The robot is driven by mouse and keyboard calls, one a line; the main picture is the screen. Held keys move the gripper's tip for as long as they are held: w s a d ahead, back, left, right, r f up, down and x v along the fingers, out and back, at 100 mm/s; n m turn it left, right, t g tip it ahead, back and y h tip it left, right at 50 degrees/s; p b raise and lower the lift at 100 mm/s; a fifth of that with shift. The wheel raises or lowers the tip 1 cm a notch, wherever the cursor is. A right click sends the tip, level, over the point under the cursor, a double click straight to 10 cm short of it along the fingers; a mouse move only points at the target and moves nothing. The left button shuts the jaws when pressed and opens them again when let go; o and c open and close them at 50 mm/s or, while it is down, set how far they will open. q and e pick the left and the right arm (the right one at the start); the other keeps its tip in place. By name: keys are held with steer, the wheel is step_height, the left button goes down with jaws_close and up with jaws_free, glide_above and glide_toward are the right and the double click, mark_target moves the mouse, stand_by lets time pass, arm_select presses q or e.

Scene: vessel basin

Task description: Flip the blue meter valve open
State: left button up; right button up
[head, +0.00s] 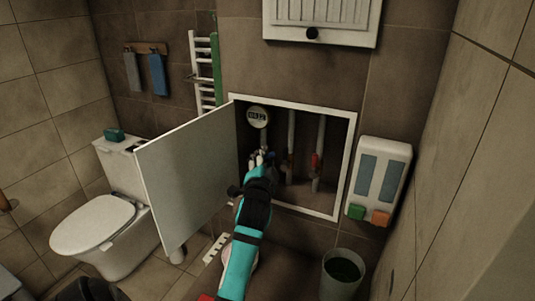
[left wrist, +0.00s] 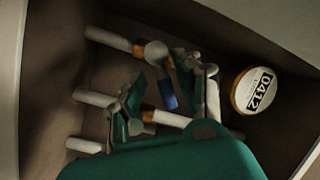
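The meter with a round white face (head: 258,117) is in the open wall recess in the head view. It also shows at the right in the left wrist view (left wrist: 256,90). A blue valve handle (left wrist: 168,96) is near the pipe by the meter, in the left wrist view. My left gripper (head: 262,162) reaches into the recess below the meter and mostly hides the handle in the head view. In the left wrist view its fingers (left wrist: 158,78) are apart, with the blue handle between or just beyond them. I cannot tell if they touch it. My right gripper is not in view.
The white cabinet door (head: 185,180) stands open left of my arm. A red valve (head: 315,162) is on another pipe further right in the recess. A white dispenser (head: 380,180) hangs right of the recess, above a bin (head: 342,272). A toilet (head: 95,222) is at left.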

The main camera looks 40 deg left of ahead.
arm_select(q)
steer(key=shift+w+a+r, duration=0.1)
steer(key=shift+r, duration=0.15)
steer(key=shift+c, duration=0.4)
jaws_close()
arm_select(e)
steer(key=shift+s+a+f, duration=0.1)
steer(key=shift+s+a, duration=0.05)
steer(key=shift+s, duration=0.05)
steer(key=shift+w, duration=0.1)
